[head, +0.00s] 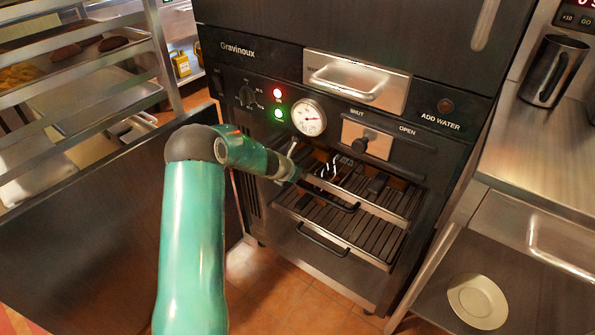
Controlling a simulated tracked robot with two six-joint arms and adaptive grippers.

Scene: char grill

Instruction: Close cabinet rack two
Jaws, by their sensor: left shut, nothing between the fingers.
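The dark cabinet (268,152) marked "Gravinoux" stands in the middle of the head view. Two slatted racks show in its lower opening: an upper rack (376,196) and a lower rack (340,226), each with a black bar handle. Both stick out of the cabinet front, the lower one clearly. I cannot tell from any label which is rack two. My left gripper (331,166) is shut and empty, at the opening above the upper rack. I cannot tell whether it touches the rack. My right gripper is not in view.
A metal shelf rack (95,35) with trays stands at the left. A steel counter (525,150) with a dark pitcher (553,70) is at the right, and a white plate (478,301) lies on a surface below it. Tiled floor (290,300) shows in front of the cabinet.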

